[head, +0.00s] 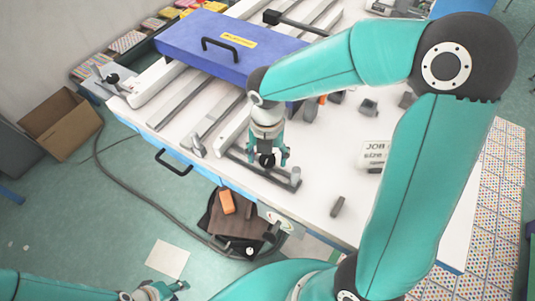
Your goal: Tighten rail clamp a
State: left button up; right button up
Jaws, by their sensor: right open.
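My right gripper (268,159) points down over the near edge of the white table. It is open, with its fingers on either side of a black knob (266,160). The knob sits by a dark grey bar (262,173) with a small upright post at its right end. I cannot tell whether the fingers touch the knob, or which clamp is a.
A blue lidded case (220,45) with a black handle lies across the white rails behind my right gripper. A job card (375,154) and small grey blocks (338,207) are on the table (315,200). A cardboard box (60,125) and a cable lie on the floor.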

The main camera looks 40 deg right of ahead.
jog(key=c, duration=1.1)
jog(key=shift+c, duration=0.2)
jog(key=shift+m, duration=0.4)
jog(key=m+b, duration=0.1)
jog(key=m, duration=0.2)
jog(key=shift+m, duration=0.4)
jog(key=m+b, duration=0.1)
jog(key=m, duration=0.4)
jog(key=shift+b, duration=0.3)
jog(key=m+b, duration=0.1)
jog(key=m, duration=0.4)
jog(key=shift+m, duration=0.4)
jog(key=m+b, duration=0.1)
jog(key=m, duration=0.3)
jog(key=shift+r+m+b, duration=0.1)
jog(key=shift+m+b, duration=0.25)
jog(key=shift+m, duration=0.05)
